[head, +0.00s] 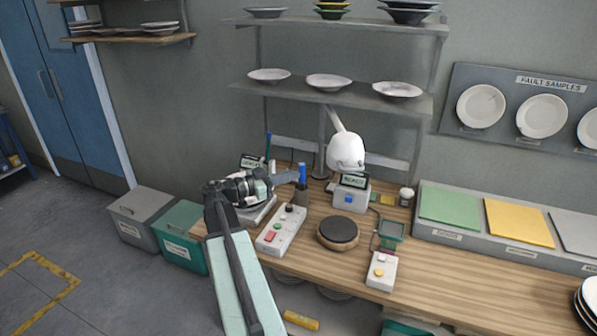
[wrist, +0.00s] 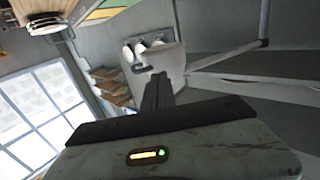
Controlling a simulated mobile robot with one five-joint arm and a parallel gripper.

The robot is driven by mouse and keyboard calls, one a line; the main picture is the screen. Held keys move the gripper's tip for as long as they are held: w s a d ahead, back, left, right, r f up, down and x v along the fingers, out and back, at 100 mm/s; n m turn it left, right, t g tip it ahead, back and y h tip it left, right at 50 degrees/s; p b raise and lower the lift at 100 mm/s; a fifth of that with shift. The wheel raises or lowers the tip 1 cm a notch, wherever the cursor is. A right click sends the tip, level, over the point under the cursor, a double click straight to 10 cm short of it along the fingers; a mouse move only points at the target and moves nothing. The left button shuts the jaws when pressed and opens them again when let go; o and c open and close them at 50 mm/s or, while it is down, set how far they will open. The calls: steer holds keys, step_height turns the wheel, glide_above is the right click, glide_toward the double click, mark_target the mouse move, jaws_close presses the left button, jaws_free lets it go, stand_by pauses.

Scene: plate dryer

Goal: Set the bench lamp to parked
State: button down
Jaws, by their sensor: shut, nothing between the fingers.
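The bench lamp (head: 346,151) has a rounded white head, hung on a short pale arm from a grey post behind the workbench. Its head hangs above a small box with a dark display. My gripper (head: 296,176) is to the left of the lamp head and a little lower, pointing right. It is shut and empty, apart from the lamp. In the wrist view the dark gripper fingers (wrist: 157,92) are together, with the tilted room behind them.
A cup with a blue-topped tool (head: 302,178) stands by my fingertips. The wooden bench (head: 450,272) holds a button box (head: 281,231), a round dark turntable (head: 338,232), a display box (head: 349,196) and a second control box (head: 381,272). A plate shelf (head: 350,98) hangs above.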

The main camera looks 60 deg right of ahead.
mark_target(330, 165)
steer(key=x, duration=1.1)
steer(key=shift+s+d, duration=0.1)
steer(key=shift+d, duration=0.15)
